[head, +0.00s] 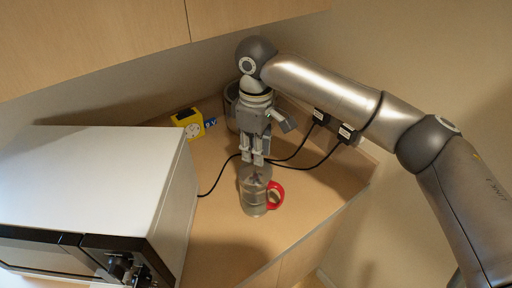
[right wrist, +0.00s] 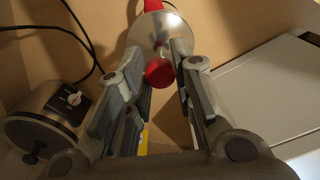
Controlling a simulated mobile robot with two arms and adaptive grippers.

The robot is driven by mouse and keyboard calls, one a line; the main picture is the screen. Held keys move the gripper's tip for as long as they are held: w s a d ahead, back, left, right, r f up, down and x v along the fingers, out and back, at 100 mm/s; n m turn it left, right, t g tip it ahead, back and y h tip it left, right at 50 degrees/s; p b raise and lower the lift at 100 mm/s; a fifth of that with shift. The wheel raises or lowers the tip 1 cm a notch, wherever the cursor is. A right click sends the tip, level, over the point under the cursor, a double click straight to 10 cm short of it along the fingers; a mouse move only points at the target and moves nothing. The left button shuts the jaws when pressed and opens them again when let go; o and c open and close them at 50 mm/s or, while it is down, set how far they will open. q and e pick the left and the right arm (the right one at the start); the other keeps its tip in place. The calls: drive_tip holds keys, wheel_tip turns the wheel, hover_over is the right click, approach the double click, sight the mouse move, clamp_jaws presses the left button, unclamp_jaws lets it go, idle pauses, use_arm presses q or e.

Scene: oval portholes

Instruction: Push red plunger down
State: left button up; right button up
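The French press (head: 254,192) stands upright on the counter, with a clear glass body and a red handle (head: 275,196) to the right. My right gripper (head: 252,161) points down just above the press. In the right wrist view, the red plunger knob (right wrist: 159,73) shows between the two fingers of my right gripper (right wrist: 163,62), with the round silver lid (right wrist: 163,32) beyond it. The fingers are apart; I cannot tell whether they touch the knob. In the head view the gripper hides the knob. My left gripper is not in view.
A white microwave (head: 95,175) stands on the left. A metal appliance (head: 231,96) stands behind my gripper, and a yellow box with a dial (head: 187,123) is at the back. Black cables (head: 216,180) run across the counter (head: 225,243). Wooden cabinets (head: 85,40) hang above.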

sight(256, 171)
clamp_jaws()
drive_tip(key=shift+f, duration=0.2)
wheel_tip(256, 171, down, 4)
drive_tip(key=shift+r, duration=0.15)
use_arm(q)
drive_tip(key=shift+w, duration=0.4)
use_arm(e)
drive_tip(key=shift+s, duration=0.1)
drive_tip(key=o, duration=0.6)
unclamp_jaws()
drive_tip(key=shift+o, duration=0.2)
drive_tip(key=shift+r, duration=0.25)
wheel_tip(256, 171, up, 12)
drive_tip(key=shift+f, duration=0.25)
